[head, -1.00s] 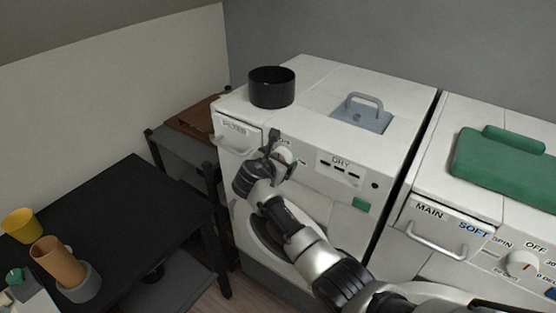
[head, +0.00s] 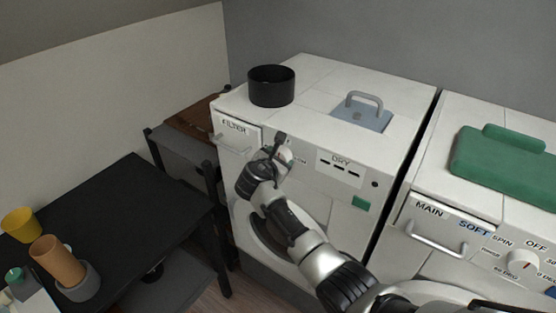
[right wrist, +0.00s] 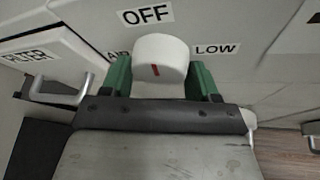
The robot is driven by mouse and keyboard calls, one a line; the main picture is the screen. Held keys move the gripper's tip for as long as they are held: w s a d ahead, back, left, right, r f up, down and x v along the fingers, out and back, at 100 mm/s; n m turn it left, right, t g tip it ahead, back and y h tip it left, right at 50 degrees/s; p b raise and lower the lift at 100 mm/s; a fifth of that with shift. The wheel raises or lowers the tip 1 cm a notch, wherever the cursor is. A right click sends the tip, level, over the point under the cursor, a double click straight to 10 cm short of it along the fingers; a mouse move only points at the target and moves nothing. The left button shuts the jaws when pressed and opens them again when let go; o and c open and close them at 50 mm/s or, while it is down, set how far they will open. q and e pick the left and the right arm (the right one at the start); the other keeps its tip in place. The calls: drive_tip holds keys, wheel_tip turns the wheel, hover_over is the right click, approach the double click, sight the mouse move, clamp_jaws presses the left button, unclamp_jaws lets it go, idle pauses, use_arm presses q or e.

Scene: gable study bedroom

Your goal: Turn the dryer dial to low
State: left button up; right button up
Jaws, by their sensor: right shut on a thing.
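The dryer (head: 315,190) is white, with a front panel that carries the dial (head: 286,156). In the right wrist view the dial (right wrist: 162,54) is a white knob with a short red line, standing upright below the word OFF (right wrist: 146,15). The LOW label (right wrist: 216,49) is to the dial's right, and AIR, partly covered, to its left. My right gripper (right wrist: 162,80) is shut on the dial, with one green-padded finger on each side. In the head view my right gripper (head: 276,150) covers part of the dial. My left gripper is not in view.
A black pot (head: 271,87) and a grey-blue handled lid (head: 362,112) are on the dryer top. The FILTER drawer (head: 236,131) is left of the dial. A washer (head: 455,195) with its own knob stands right. A black table (head: 130,200) with cups is at left.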

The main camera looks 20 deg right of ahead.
drive_tip(key=shift+f+m+t+h+b, duration=0.15)
drive_tip(key=shift+m+t+b, duration=0.9)
drive_tip(key=shift+m+b, duration=2.05)
drive_tip(key=shift+f+m+t+h+b, duration=0.2)
drive_tip(key=shift+m+t+b, duration=1.1)
drive_tip(key=shift+b, duration=3.35)
drive_tip(key=shift+f+m+t+h+b, duration=0.15)
drive_tip(key=shift+m+t+b, duration=0.7)
drive_tip(key=shift+m+b, duration=2.35)
drive_tip(key=shift+n+b, duration=0.65)
drive_tip(key=shift+n, duration=0.05)
drive_tip(key=shift+r, duration=0.1)
drive_tip(key=o, duration=0.9)
drive_tip(key=shift+s, duration=0.1)
drive_tip(key=b+v, duration=0.1)
drive_tip(key=v, duration=0.9)
drive_tip(key=shift+s+a, duration=0.15)
drive_tip(key=shift+s, duration=0.15)
